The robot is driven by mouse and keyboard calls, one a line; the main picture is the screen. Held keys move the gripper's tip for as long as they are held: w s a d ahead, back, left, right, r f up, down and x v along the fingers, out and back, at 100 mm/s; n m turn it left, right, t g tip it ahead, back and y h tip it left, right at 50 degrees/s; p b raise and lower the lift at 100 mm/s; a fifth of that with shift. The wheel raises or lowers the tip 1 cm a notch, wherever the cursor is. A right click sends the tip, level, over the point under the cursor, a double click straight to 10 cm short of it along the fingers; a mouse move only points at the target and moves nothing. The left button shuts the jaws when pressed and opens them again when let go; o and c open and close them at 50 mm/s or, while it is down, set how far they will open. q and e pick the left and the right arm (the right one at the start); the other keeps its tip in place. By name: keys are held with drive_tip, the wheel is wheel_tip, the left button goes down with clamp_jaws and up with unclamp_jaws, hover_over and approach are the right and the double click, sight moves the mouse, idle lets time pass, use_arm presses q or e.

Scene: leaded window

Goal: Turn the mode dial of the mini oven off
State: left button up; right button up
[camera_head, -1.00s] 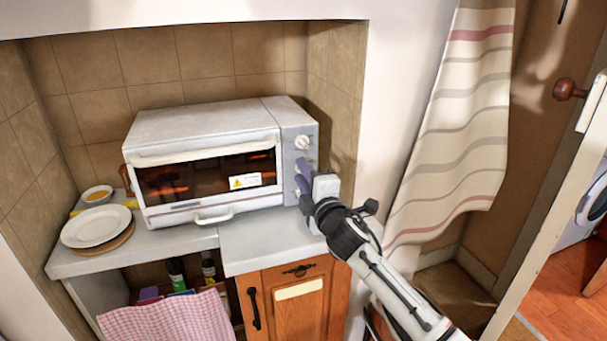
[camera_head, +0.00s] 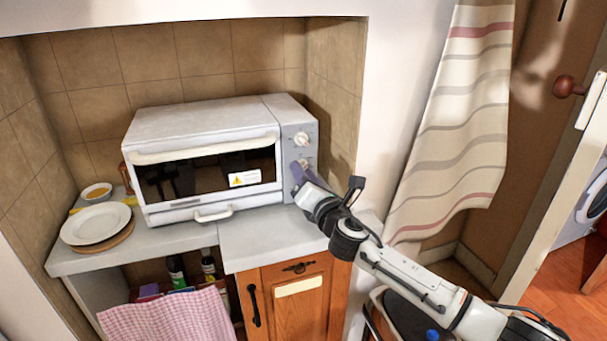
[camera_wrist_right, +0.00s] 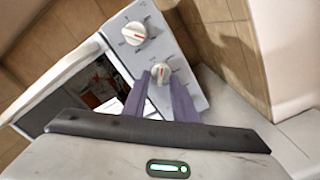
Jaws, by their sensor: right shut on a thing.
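The mini oven (camera_head: 205,125) stands on the counter, its door shut and its window dark. Its right-hand panel has an upper dial (camera_head: 301,140) and a lower dial (camera_wrist_right: 160,72); I cannot read which one is labelled as mode. In the wrist view the upper dial (camera_wrist_right: 138,33) is clear of my fingers. My right gripper (camera_head: 300,168) is at the panel, with its purple fingers (camera_wrist_right: 161,82) on both sides of the lower dial, shut on it. In the head view the gripper partly hides this dial. My left gripper is not in view.
Plates (camera_head: 95,224) and a small bowl (camera_head: 96,191) stand left of the oven. A tiled wall (camera_head: 335,95) is close on the panel's right. A striped curtain (camera_head: 455,130) hangs further right. The counter (camera_head: 265,236) before the oven is bare.

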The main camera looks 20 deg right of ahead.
drive_tip(key=shift+d+n, duration=0.15)
drive_tip(key=shift+n, duration=1.8)
drive_tip(key=shift+d+n, duration=0.15)
drive_tip(key=shift+n, duration=1.8)
drive_tip(key=o, duration=1)
drive_tip(key=shift+o, duration=0.2)
drive_tip(key=s, duration=1)
drive_tip(key=shift+s+d, duration=0.15)
